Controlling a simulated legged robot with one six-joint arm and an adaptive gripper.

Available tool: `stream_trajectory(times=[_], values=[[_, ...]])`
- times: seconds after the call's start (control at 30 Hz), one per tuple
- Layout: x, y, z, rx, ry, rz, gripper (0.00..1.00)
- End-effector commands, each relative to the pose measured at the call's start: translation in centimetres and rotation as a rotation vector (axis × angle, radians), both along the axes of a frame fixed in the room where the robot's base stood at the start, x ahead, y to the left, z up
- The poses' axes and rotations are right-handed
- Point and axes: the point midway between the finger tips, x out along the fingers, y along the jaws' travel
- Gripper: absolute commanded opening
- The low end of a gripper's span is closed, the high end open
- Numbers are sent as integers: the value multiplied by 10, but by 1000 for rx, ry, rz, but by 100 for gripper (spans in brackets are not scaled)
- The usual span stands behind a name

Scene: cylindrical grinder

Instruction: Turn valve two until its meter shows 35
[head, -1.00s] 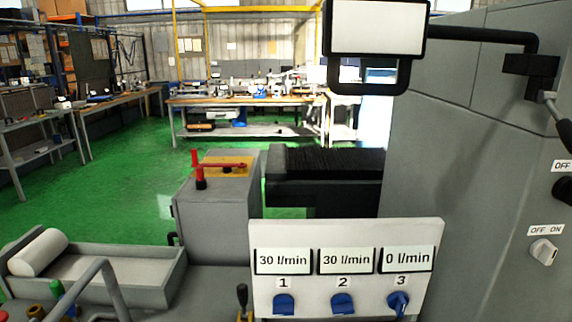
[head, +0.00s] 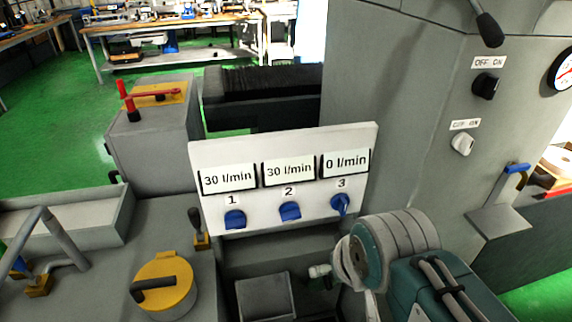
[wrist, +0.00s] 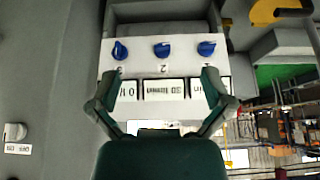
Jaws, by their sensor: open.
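Valve two (head: 290,211) is the middle blue knob on a white panel (head: 220,155). Its meter (head: 288,171) above the number 2 reads 30 l/min. In the wrist view, where the panel appears upside down, valve two (wrist: 162,49) is in the middle of the row, and its meter (wrist: 163,89) is below it in the picture. My gripper (wrist: 163,76) is open and empty, its fingers spread either side of valve two in the picture; it appears apart from the knob. In the head view my arm is at lower right and the fingers cannot be made out.
Valve one (head: 235,220) and valve three (head: 340,205) flank valve two; their meters read 30 and 0 l/min. A black-handled lever (head: 198,228) and a yellow round cap (head: 163,285) stand left of the panel. The grey machine cabinet (head: 400,130) rises at right.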

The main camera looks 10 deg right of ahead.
Motion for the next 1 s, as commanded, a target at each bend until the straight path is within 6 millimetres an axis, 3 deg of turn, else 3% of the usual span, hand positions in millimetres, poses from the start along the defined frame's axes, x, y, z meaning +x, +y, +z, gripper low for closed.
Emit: stream_trajectory(times=[0.6, 0.73, 1.0], values=[[4, 0, -1, 0, -5, 1, 100], [29, 0, -8, -5, -44, 9, 100], [108, 0, -35, -22, -203, 31, 100]])
